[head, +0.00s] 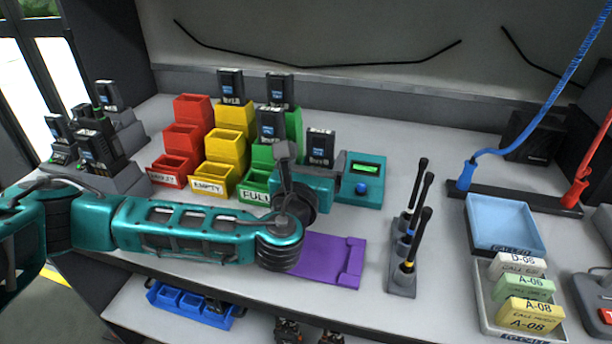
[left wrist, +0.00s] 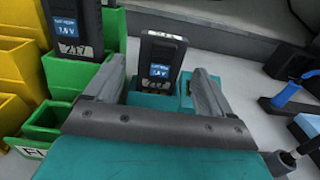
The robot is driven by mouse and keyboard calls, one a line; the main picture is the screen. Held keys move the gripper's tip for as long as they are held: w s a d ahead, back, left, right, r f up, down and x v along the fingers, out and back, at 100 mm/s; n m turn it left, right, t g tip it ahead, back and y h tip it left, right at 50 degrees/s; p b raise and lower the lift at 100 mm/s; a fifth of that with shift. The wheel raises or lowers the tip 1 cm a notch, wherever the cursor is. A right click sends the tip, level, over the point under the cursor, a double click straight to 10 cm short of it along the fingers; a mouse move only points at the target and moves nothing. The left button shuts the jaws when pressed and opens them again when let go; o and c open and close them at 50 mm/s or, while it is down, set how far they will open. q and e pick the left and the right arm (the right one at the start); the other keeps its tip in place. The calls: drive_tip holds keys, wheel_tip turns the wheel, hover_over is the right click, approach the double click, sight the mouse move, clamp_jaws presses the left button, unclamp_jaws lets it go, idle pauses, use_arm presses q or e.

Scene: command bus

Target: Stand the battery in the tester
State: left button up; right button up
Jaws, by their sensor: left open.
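The battery (head: 320,147), black with a blue label, stands upright at the teal tester (head: 362,182), which has a lit green display and a blue knob. In the left wrist view the battery (left wrist: 160,58) rises from the teal tester body (left wrist: 158,101); its foot is partly hidden by my gripper. My left gripper (head: 315,162) is open, with one finger on each side of the battery. In the left wrist view small gaps show between the fingers and the battery. My right gripper is not in view.
Red bins (head: 183,140), yellow bins (head: 228,148) and green bins (head: 262,160) stand left of the tester, with batteries in the green ones. A purple tray (head: 325,262) lies in front. A rack of black handsets (head: 404,265) stands to the right. A blue tray (head: 503,222) lies farther right.

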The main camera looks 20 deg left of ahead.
use_arm(q)
drive_tip(key=s+p, duration=0.1)
drive_tip(key=s, duration=1)
drive_tip(key=shift+s, duration=0.35)
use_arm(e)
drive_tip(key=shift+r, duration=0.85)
